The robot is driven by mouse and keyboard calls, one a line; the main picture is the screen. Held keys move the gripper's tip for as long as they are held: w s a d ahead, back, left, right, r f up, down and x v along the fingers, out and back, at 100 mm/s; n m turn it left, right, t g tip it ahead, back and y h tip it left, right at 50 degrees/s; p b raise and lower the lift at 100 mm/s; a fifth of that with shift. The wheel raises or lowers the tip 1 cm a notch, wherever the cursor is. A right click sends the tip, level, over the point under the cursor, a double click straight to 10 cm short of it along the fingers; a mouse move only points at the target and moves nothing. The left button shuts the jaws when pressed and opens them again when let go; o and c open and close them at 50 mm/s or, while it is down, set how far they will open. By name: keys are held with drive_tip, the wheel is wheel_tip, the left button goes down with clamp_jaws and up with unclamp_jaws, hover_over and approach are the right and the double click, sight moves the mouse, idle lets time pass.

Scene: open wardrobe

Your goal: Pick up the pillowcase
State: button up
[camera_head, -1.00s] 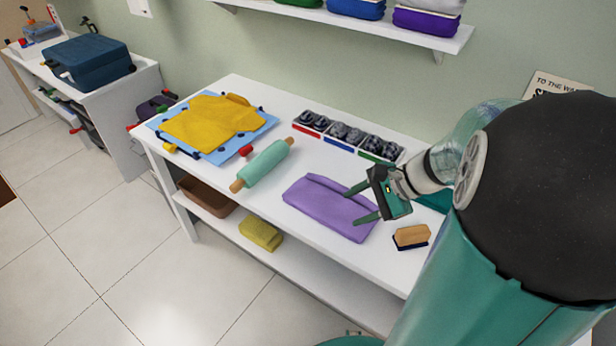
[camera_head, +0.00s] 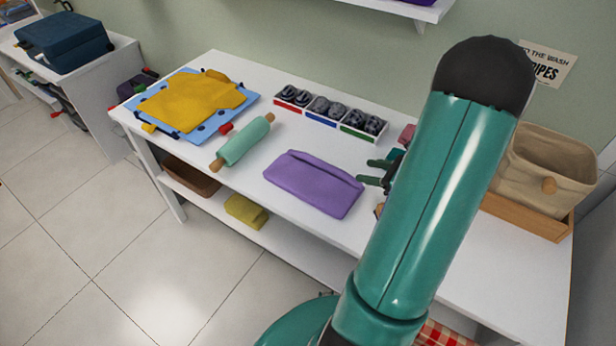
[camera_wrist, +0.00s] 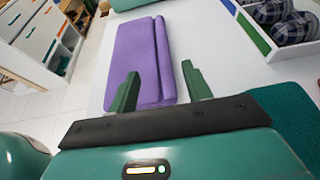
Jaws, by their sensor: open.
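The purple folded cloth (camera_head: 312,186), seemingly the pillowcase, lies flat on the white table. A fold line runs along its far side. My gripper (camera_head: 366,172) is open and empty at the cloth's right end, partly hidden by my arm. In the wrist view the cloth (camera_wrist: 138,62) stretches away from the gripper (camera_wrist: 160,72), whose two green fingers stand apart at its near end. I cannot tell the fingers' height above the table.
A teal rolling pin (camera_head: 243,142) lies left of the cloth. A yellow garment on a blue board (camera_head: 252,99) is farther left. Sectioned trays of dark rolled items (camera_head: 322,122) stand behind. A beige basket (camera_head: 545,170) stands right. The lower shelf holds a yellow cloth (camera_head: 245,211).

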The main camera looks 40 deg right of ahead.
approach(325, 164)
drive_tip(key=x, duration=0.2)
drive_tip(key=shift+w+a+f, duration=0.1)
drive_tip(key=shift+w+f, duration=0.1)
drive_tip(key=shift+f, duration=0.05)
drive_tip(key=shift+x, duration=2.75)
drive_tip(key=shift+w+r, duration=0.1)
drive_tip(key=shift+r, duration=0.05)
clamp_jaws()
